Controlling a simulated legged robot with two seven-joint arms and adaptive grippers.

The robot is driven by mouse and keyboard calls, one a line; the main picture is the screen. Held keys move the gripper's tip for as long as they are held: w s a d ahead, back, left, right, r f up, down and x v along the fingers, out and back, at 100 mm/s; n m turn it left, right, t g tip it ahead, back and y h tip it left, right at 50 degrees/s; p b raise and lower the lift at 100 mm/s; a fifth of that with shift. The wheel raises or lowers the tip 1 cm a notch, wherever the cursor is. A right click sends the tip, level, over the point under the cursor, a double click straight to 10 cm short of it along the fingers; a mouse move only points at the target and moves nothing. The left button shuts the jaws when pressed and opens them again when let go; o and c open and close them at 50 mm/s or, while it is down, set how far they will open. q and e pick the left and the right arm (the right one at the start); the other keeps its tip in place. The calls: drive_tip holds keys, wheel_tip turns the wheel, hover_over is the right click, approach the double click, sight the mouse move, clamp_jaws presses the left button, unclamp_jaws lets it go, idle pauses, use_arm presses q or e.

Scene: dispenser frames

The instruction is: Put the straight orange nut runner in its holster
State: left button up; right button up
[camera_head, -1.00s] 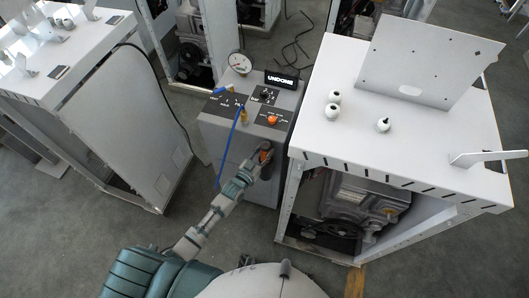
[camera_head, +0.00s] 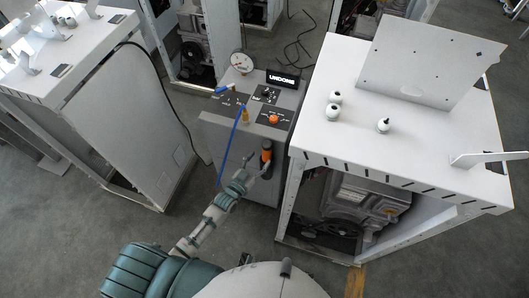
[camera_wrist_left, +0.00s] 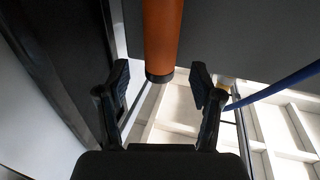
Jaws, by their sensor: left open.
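The straight orange nut runner (camera_head: 266,155) is upright at the front face of the grey dispenser cabinet (camera_head: 232,150), close to its right edge. A dark part shows around its top; how it sits in the holster is too small to tell. In the left wrist view its orange body (camera_wrist_left: 162,35) comes down from the top edge, with a black lower end. My left gripper (camera_head: 257,172) is just below and left of it in the head view. In the wrist view the gripper's two fingers (camera_wrist_left: 160,90) are spread and empty, the tool's end beyond them, apart from both. My right gripper is not in view.
The cabinet top carries a gauge (camera_head: 241,63), a black display (camera_head: 282,81) reading "UNDONE" and an orange knob (camera_head: 273,119). A blue hose (camera_head: 229,150) hangs left of my gripper. White tables stand right (camera_head: 430,140) and left (camera_head: 75,75).

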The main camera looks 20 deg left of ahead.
use_arm(q)
drive_tip(key=v, duration=0.7)
drive_tip(key=s+a+f+g+y, duration=0.15)
drive_tip(key=s+f+g, duration=0.3)
drive_tip(key=f, duration=0.75)
drive_tip(key=s+a+f+g+y, duration=0.1)
drive_tip(key=s+f+g+y, duration=0.3)
drive_tip(key=f, duration=0.8)
drive_tip(key=s+f+g, duration=0.3)
drive_tip(key=s+f, duration=0.5)
drive_tip(key=s, duration=0.4)
drive_tip(key=s+f+n+g, duration=0.1)
drive_tip(key=s+f+g, duration=0.3)
drive_tip(key=s+f, duration=0.4)
drive_tip(key=s, duration=0.4)
drive_tip(key=shift+s+f, duration=0.3)
drive_tip(key=shift+f, duration=0.1)
drive_tip(key=shift+w+g, duration=0.1)
drive_tip(key=shift+g, duration=0.15)
